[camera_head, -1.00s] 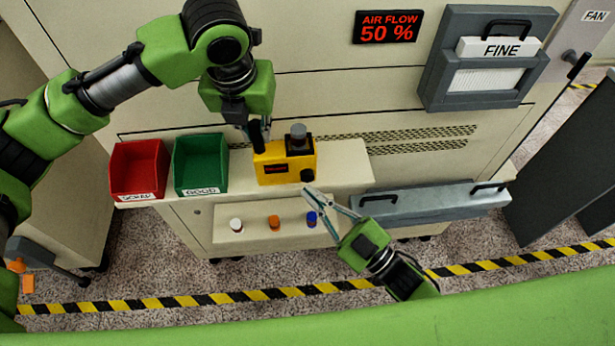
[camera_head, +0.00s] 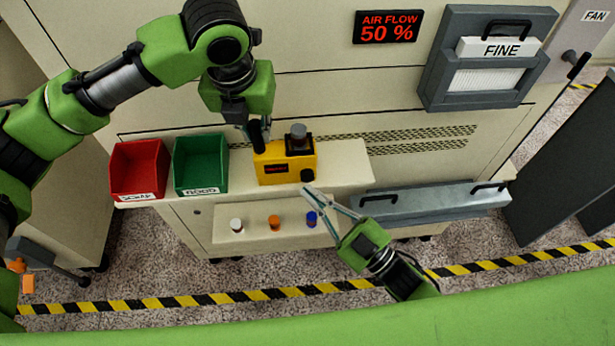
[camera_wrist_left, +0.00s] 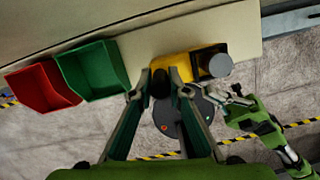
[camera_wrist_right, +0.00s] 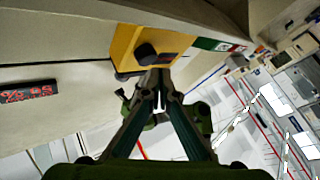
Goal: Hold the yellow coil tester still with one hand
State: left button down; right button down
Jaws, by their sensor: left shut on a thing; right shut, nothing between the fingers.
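The yellow coil tester (camera_head: 272,172) stands on the cream shelf, with a grey cylinder (camera_head: 298,131) on its black top and a black knob (camera_head: 307,176) at its front right. My left gripper (camera_head: 257,136) is shut on a black upright part at the tester's back left. In the left wrist view the tester (camera_wrist_left: 172,66) lies at the fingertips, which partly hide the gripped part. My right gripper (camera_head: 306,188) is shut and empty, its tips just in front of the knob. In the right wrist view the knob (camera_wrist_right: 146,53) is close to the tips; contact is unclear.
A red SCRAP bin (camera_head: 138,165) and a green GOOD bin (camera_head: 201,163) stand left of the tester. White (camera_head: 236,225), orange (camera_head: 274,222) and blue (camera_head: 312,219) pieces sit on the lower shelf. A grey drawer-like panel (camera_head: 430,210) lies to the right. The upper shelf's right end is free.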

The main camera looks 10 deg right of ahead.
jog(key=shift+w, duration=0.1)
dwell(0.3)
jog(key=shift+w, duration=0.3)
jog(key=shift+w, duration=0.5)
dwell(0.6)
dwell(0.4)
jog(key=shift+s, duration=0.95)
jog(key=shift+s, duration=2.5)
pick_arm(q)
jog(key=c, duration=1.8)
grip_release()
jog(key=shift+c, duration=0.2)
